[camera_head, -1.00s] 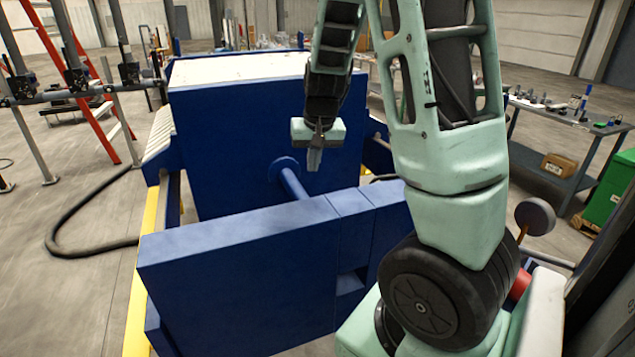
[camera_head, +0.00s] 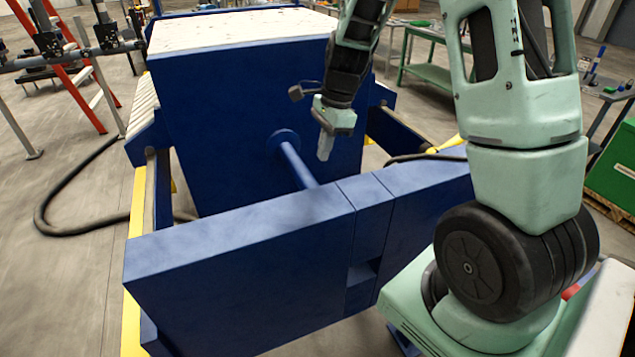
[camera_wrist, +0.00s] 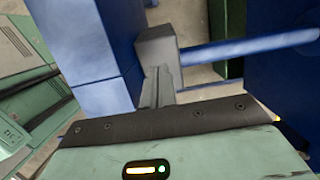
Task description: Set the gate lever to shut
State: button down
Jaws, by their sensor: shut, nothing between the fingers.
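My gripper (camera_head: 326,146) hangs over the gap of the blue press, with its grey fingers pointing down. It is shut and empty. In the head view it shows just right of a blue rod (camera_head: 298,166), which runs between the large blue block (camera_head: 235,110) and the front blue plate (camera_head: 245,255). In the wrist view the shut fingers (camera_wrist: 160,85) show before blue parts, and the rod (camera_wrist: 250,48) appears to their right. I cannot make out which part is the gate lever. My arm hides much of the press's right side.
A yellow-edged rail (camera_head: 138,240) runs along the press's left side. A black hose (camera_head: 50,205) curves over the floor at left. A red ladder (camera_head: 75,70) stands behind it. A green table (camera_head: 425,72) and a green box (camera_head: 615,165) stand at right.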

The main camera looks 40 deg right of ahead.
jog(key=p+x, duration=0.3)
jog(key=x, duration=0.7)
jog(key=shift+a+f, duration=0.1)
jog(key=shift+f, duration=0.2)
jog(key=f+b, duration=0.2)
jog(key=f, duration=0.1)
jog(key=f+b, duration=0.2)
jog(key=f, duration=0.1)
jog(key=d+f+b, duration=0.1)
jog(key=f+b, duration=0.1)
jog(key=shift+s+f+b, duration=0.15)
jog(key=shift+f+b, duration=0.15)
jog(key=shift+f, duration=0.1)
jog(key=shift+s+f, duration=0.15)
jog(key=shift+s, duration=0.15)
jog(key=r+p, duration=0.1)
jog(key=r, duration=0.1)
jog(key=r+p, duration=0.3)
jog(key=r, duration=0.1)
jog(key=shift+w, duration=0.25)
jog(key=b+v, duration=0.1)
jog(key=v, duration=0.2)
jog(key=a+b+v, duration=0.1)
jog(key=v, duration=0.2)
jog(key=a+v, duration=0.1)
jog(key=v, duration=0.2)
jog(key=shift+w+r+b, duration=0.2)
jog(key=shift+w+b, duration=0.15)
jog(key=shift+b, duration=0.05)
